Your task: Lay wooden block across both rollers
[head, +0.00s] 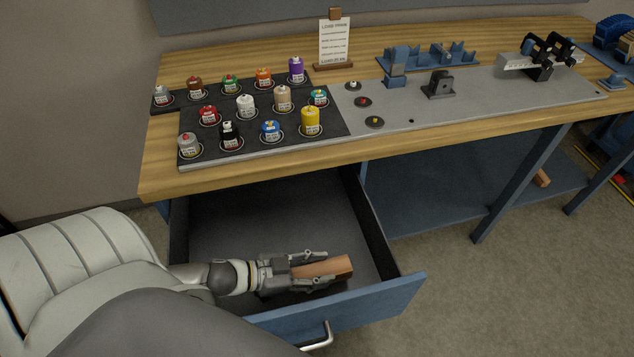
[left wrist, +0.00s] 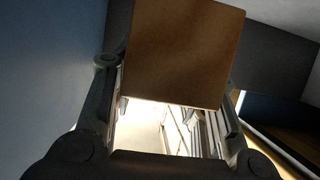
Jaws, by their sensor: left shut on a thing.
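My left gripper (head: 312,273) is inside the open drawer (head: 369,301). It is shut on a wooden block (head: 335,267), with the fingers along the block's two long sides. In the head view the block's end points right, towards the drawer's side wall; whether it touches the drawer floor I cannot tell. In the left wrist view the block (left wrist: 184,50) fills the upper middle, between the fingers of the gripper (left wrist: 168,92). I cannot make out two rollers for certain; a fixture with black upright parts (head: 545,62) stands at the right of the bench. My right gripper is not in view.
The wooden bench (head: 160,178) stands above the drawer. Several coloured, labelled weights, such as a yellow one (head: 310,121), sit on a dark mat at the left. A grey plate (head: 440,112) carries small parts. A blue rack (head: 440,57) and sign (head: 334,42) stand behind.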

